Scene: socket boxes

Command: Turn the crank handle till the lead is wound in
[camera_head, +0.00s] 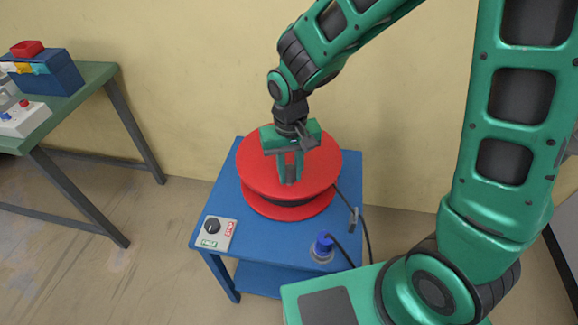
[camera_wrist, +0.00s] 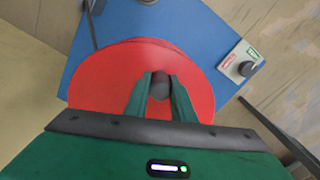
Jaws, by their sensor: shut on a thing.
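A red cable reel (camera_head: 262,165) stands on a small blue table and also fills the middle of the wrist view (camera_wrist: 105,85). A dark crank handle (camera_wrist: 159,88) sticks up from the reel's top disc, and it shows low between the fingers in the head view (camera_head: 290,174). My gripper (camera_head: 290,180) points down over the reel and is shut on the handle, with a green finger on each side (camera_wrist: 160,82). The black lead (camera_head: 365,230) leaves the reel on the right and hangs over the table's right edge. A grey plug-like end (camera_head: 353,219) shows near that edge.
The blue table (camera_head: 225,190) carries a switch box (camera_head: 215,233) with a black knob and green and red labels at front left. A blue connector (camera_head: 323,246) sits at its front edge. A green-topped bench (camera_head: 85,92) stands at left, with floor between.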

